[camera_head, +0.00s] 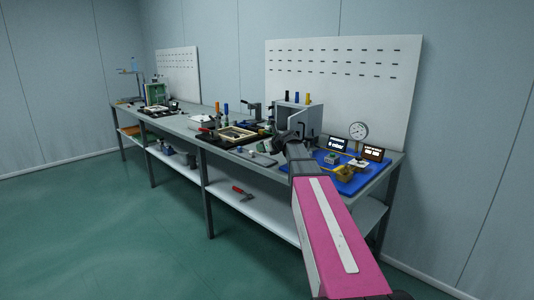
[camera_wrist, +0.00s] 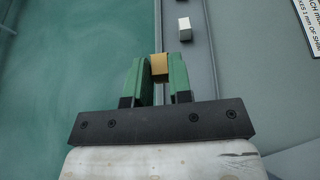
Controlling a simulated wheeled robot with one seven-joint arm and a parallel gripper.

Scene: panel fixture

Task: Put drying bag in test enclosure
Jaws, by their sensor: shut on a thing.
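My gripper (camera_wrist: 160,78) shows in the wrist view with two green fingers. They are shut on a small tan block-shaped piece (camera_wrist: 160,66). I cannot tell for sure that this piece is the drying bag. In the head view a grey box-shaped enclosure (camera_head: 311,123) with an open front stands on the bench, behind the end of my arm; it looks like the test enclosure. My arm hides part of it, and my fingertips cannot be made out in that view.
A small pale block (camera_wrist: 184,29) lies ahead of the fingers. A printed sign (camera_wrist: 308,22) is at the upper right. On the bench, a blue mat (camera_head: 345,181) holds several small items near a round dial gauge (camera_head: 358,131). A wooden frame (camera_head: 237,133) lies left of the enclosure.

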